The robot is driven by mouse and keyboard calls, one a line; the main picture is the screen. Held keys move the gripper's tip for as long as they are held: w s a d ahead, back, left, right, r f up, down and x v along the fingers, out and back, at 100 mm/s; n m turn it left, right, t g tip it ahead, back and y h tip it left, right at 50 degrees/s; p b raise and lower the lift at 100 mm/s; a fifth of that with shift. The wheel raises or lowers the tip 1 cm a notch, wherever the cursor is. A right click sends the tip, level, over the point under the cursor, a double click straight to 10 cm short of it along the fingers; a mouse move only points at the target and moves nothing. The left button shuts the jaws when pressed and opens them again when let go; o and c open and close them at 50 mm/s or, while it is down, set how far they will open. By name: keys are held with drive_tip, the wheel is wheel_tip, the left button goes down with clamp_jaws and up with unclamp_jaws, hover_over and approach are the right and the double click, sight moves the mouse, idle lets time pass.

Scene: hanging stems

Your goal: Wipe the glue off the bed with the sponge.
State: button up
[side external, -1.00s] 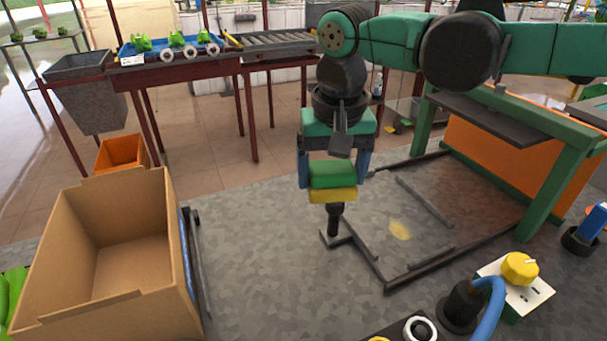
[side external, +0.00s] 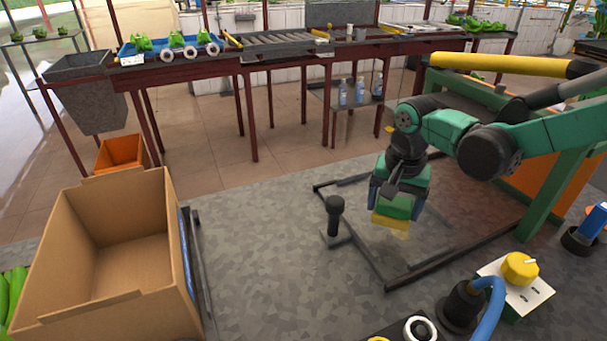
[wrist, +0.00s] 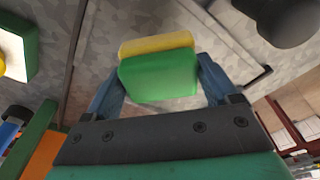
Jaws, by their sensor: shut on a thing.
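My gripper (side external: 400,206) is shut on the sponge (side external: 396,208), which has a green upper part and a yellow lower part. In the wrist view the sponge (wrist: 157,72) sits between my two blue fingers. The bed (side external: 440,238) is the grey patch of surface inside a dark frame. My gripper holds the sponge low over the bed, at or just above its surface; I cannot tell if it touches. The yellowish glue spot is not clearly visible now and may be hidden by the sponge.
A black post (side external: 334,217) stands at the frame's left corner. A cardboard box (side external: 110,255) is at the left. A control box with a yellow knob (side external: 520,268) and a blue hose (side external: 492,300) stand at the front right.

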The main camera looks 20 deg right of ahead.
sight(389, 221)
drive_tip(key=shift+f, duration=0.8)
wheel_tip(389, 221, down, 2)
drive_tip(key=shift+d+f, duration=0.1)
drive_tip(key=shift+f, duration=0.15)
drive_tip(key=shift+d+r, duration=0.35)
drive_tip(key=shift+d, duration=0.15)
drive_tip(key=shift+c, duration=0.5)
drive_tip(key=shift+d+f, duration=0.25)
drive_tip(key=shift+d, duration=1.25)
drive_tip(key=a, duration=0.4)
drive_tip(key=shift+f, duration=0.1)
drive_tip(key=shift+w, duration=0.15)
drive_tip(key=shift+d, duration=1.6)
drive_tip(key=shift+a, duration=1.65)
drive_tip(key=shift+r, duration=4)
